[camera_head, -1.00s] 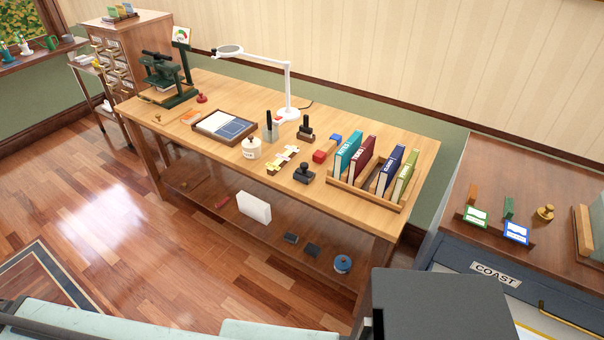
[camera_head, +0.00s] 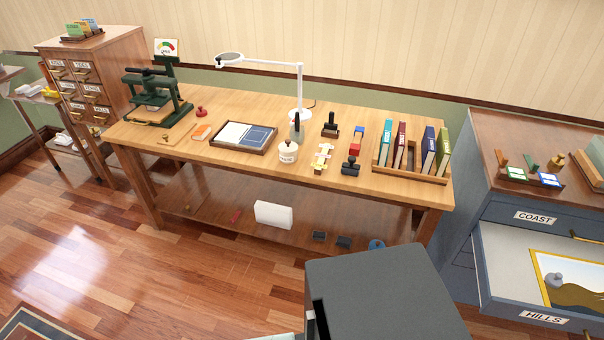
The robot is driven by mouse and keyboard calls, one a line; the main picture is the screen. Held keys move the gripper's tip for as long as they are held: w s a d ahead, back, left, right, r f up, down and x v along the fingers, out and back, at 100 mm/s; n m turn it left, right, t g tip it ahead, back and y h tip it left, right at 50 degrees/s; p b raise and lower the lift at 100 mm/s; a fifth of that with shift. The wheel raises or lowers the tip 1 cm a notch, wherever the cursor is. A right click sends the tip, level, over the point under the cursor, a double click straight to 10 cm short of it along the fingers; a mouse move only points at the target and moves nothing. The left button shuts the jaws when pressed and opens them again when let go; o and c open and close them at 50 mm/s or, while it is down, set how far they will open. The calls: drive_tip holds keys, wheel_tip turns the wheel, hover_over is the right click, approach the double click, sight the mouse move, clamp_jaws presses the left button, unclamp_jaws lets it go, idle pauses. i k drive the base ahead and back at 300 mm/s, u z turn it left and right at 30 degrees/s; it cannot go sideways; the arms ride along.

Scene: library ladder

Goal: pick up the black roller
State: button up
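Two small black items stand on the wooden workbench (camera_head: 232,170). One, a black knobbed tool (camera_head: 350,167), sits near the front edge, left of the book rack. The other, a dark upright-handled piece (camera_head: 330,126), stands farther back beside the lamp base. At this size I cannot tell for sure which is the roller. Neither is held by anything I can see. My gripper is not in view; only a grey block of my own body shows at the bottom.
A book rack (camera_head: 408,176), white lamp (camera_head: 299,112), white pot (camera_head: 288,153), tray (camera_head: 243,147) and green press (camera_head: 158,100) occupy the bench. A blue map cabinet (camera_head: 473,222) stands right, with an open drawer (camera_head: 530,320). Wood floor in front is clear.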

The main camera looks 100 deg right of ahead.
sight(350, 168)
drive_tip(key=i, duration=1)
drive_tip(key=z, duration=3.3)
drive_tip(key=i, duration=1.55)
